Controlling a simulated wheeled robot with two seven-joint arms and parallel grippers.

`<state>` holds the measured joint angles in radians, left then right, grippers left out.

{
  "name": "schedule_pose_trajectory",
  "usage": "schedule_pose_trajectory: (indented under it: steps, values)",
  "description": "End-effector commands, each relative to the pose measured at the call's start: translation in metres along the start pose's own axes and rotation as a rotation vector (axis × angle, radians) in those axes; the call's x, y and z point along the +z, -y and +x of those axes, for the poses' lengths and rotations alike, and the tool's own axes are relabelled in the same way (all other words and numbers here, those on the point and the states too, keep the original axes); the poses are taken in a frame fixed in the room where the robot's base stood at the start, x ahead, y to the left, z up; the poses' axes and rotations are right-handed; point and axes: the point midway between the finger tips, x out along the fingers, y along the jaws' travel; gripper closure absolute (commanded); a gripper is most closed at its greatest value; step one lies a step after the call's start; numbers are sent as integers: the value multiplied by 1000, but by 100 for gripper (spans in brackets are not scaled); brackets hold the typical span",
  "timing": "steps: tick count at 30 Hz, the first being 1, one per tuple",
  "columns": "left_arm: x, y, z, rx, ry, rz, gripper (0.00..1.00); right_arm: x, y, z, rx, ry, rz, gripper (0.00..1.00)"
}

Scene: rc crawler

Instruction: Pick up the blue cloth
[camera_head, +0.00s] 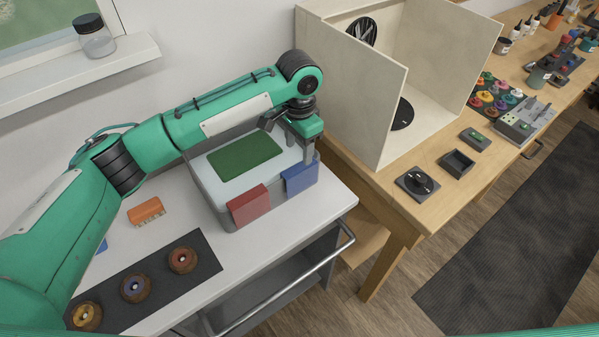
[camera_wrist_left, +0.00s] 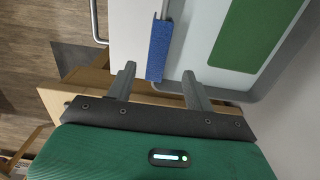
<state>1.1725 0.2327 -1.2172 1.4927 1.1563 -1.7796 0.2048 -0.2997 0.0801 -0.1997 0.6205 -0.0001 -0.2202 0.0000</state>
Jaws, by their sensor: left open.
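The blue cloth (camera_head: 300,177) hangs over the front rim of a light grey bin, near its right corner. In the left wrist view the cloth (camera_wrist_left: 158,50) is a narrow blue strip, and its near end lies about level with the fingertips, in the gap between them. My left gripper (camera_head: 301,151) is over the bin's right end, close above the cloth; its fingers (camera_wrist_left: 159,72) are apart in the left wrist view. I cannot tell whether they touch the cloth. My right gripper is out of view.
A wooden bench with a plywood booth (camera_head: 345,85) is close on the right.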

Motion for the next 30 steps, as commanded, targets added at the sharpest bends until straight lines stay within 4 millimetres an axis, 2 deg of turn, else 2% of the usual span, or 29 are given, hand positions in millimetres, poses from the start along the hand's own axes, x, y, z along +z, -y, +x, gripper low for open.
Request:
schedule_pose_trajectory:
  steps: [6, 14, 18, 21, 25, 30]
  values:
    - [0, 0, 37, 1, 1, -1, 47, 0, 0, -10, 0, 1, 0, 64]
    - [0, -1, 56, 0, 0, 0, 47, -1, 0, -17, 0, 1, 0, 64]
    - [2, -4, 77, 1, 1, 0, 47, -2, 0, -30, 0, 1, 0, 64]
    - [1, -4, 92, 0, -1, -2, 47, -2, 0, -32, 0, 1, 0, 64]
    - [1, -4, 101, -1, -4, -2, 47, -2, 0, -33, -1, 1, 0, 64]
    - [1, -4, 102, -1, -4, -1, 47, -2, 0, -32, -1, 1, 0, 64]
